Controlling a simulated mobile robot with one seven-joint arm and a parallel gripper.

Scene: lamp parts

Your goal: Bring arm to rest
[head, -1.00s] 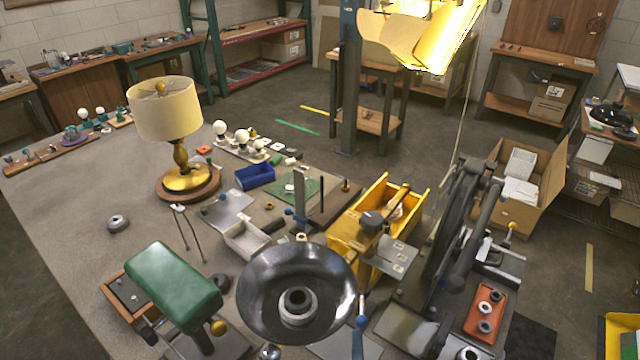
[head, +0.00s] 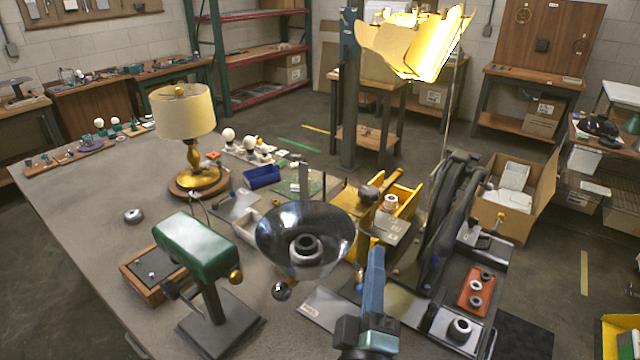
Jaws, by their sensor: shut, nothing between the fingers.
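A green-shaded lamp (head: 194,246) stands at the front left, and a cream-shaded brass lamp (head: 184,112) behind it. A dark machine (head: 447,220) and an orange tray (head: 476,289) are on the right. A lit yellow lampshade (head: 415,42) hangs above. The left bench is mostly clear.

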